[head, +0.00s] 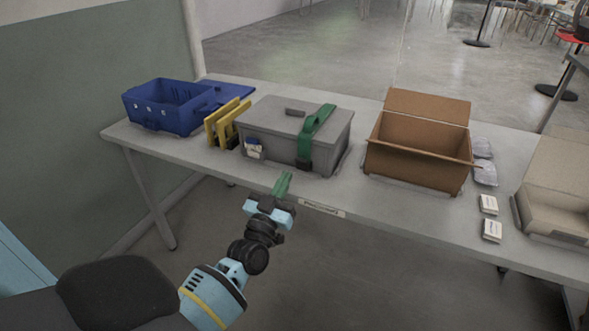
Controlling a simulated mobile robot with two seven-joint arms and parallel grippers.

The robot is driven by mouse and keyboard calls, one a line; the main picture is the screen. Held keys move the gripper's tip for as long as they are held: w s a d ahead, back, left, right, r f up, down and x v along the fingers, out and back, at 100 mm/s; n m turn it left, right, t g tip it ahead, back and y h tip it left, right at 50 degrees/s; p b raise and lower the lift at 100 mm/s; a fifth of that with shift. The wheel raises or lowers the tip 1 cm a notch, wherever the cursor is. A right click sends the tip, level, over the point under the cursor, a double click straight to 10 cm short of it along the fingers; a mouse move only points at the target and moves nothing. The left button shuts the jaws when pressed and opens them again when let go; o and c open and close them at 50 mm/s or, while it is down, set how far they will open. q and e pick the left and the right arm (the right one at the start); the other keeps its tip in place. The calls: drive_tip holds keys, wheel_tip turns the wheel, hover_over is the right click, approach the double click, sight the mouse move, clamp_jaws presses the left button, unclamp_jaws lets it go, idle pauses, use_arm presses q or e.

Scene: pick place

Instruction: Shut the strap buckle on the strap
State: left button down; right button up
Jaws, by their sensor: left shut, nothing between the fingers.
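A grey lidded case (270,126) stands on the table. A green strap (317,123) runs over the right part of its lid and down the front. A small dark piece, seemingly the strap buckle (304,163), sits at the strap's lower front end. It is too small to tell whether it is open or shut. My left gripper (284,181) has green fingers, shut and empty. In the picture it is just below and left of the buckle, in front of the table's front edge, and apart from the strap. My right gripper is not in view.
A blue crate (158,113) and yellow upright frames (224,124) stand left of the case. An open cardboard box (418,160) stands to the right, then small white boxes (490,229) and an open carton (555,215). Bare tabletop lies between the case and the cardboard box.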

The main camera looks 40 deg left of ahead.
sight(301, 165)
use_arm(q)
drive_tip(key=w, duration=0.2)
drive_tip(key=w+a, duration=0.1)
drive_tip(key=w, duration=0.2)
drive_tip(key=shift+b, duration=0.4)
drive_tip(key=shift+w+a+f, duration=0.2)
drive_tip(key=shift+w+f, duration=0.1)
drive_tip(key=shift+w, duration=0.25)
